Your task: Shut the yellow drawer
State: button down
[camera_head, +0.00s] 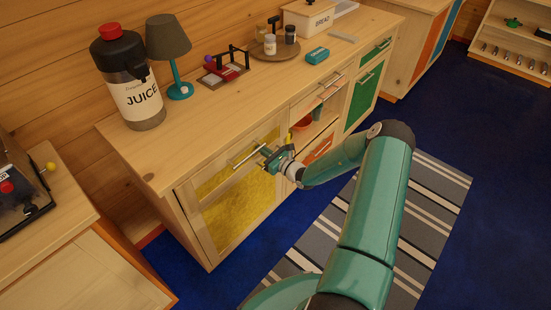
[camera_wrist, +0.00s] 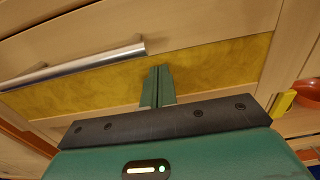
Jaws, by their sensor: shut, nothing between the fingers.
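The yellow drawer (camera_head: 214,181) is at the upper left of the wooden cabinet, above a larger yellow door panel (camera_head: 240,209). Its front has a wood frame, a yellow panel and a metal bar handle (camera_head: 246,155). In the wrist view the yellow front (camera_wrist: 215,66) spans the picture, with the handle (camera_wrist: 75,65) at left. I cannot tell whether the drawer stands slightly out or flush. My gripper (camera_head: 268,152) is at the right part of the drawer front. Its fingers (camera_wrist: 158,72) are shut and empty, pointing at the yellow panel right of the handle; contact is unclear.
The cabinet top holds a juice jug (camera_head: 131,78), a teal lamp (camera_head: 172,52), a tray with jars (camera_head: 275,50) and a bread box (camera_head: 308,17). An open shelf with a red bowl (camera_head: 303,123) is right of the drawer. A striped rug (camera_head: 437,185) lies on the blue floor.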

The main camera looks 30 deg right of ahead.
jog(key=x, duration=0.3)
jog(key=shift+r, duration=0.1)
jog(key=shift+w, duration=0.15)
dwell(0.4)
